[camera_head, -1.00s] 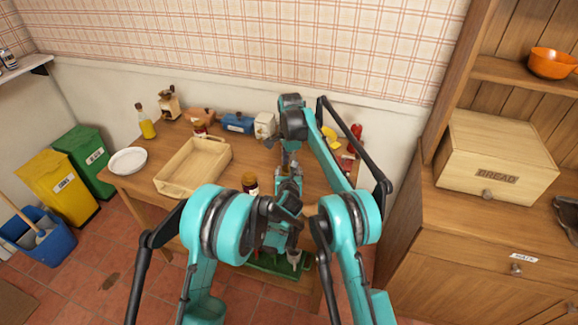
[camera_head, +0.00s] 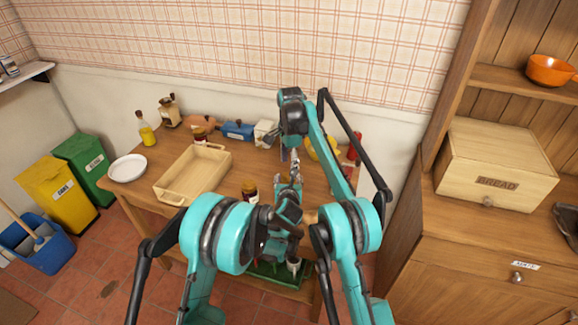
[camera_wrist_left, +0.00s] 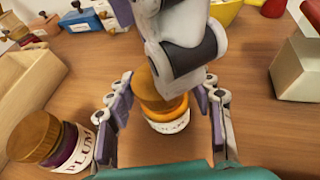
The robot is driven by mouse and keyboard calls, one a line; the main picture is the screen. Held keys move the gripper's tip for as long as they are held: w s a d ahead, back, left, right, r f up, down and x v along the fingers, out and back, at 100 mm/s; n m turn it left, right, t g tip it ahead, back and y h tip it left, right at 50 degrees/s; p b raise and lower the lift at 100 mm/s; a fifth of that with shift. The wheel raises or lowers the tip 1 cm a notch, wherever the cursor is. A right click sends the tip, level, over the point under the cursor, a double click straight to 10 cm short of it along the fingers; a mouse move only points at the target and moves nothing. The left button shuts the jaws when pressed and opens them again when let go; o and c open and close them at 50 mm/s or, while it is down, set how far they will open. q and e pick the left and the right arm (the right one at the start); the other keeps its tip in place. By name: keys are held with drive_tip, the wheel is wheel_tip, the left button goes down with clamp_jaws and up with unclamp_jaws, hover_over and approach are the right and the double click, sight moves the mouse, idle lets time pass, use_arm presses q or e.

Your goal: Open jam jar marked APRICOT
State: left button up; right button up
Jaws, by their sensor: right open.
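A jar with orange contents, a brown lid and a white label (camera_wrist_left: 165,107) stands upright on the table in the left wrist view. Its label is too blurred and covered to read. My left gripper (camera_wrist_left: 168,125) is open, with its fingers on either side of this jar and gaps between. My right gripper (camera_wrist_left: 182,50) is open and comes down from above, overlapping the lid; I cannot tell if it touches. In the head view my left gripper (camera_head: 290,183) and right gripper (camera_head: 288,160) are close together and hide that jar.
A jar marked PLUM (camera_wrist_left: 70,147) stands just left of my left gripper. A wooden tray (camera_head: 170,192), a blue box (camera_head: 238,130) and another jar (camera_head: 199,135) are further left and back. A pale block (camera_wrist_left: 300,70) lies right.

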use_arm(q)
drive_tip(key=o, duration=0.3)
drive_tip(key=shift+w+f, duration=0.1)
use_arm(e)
drive_tip(key=shift+w+f, duration=0.1)
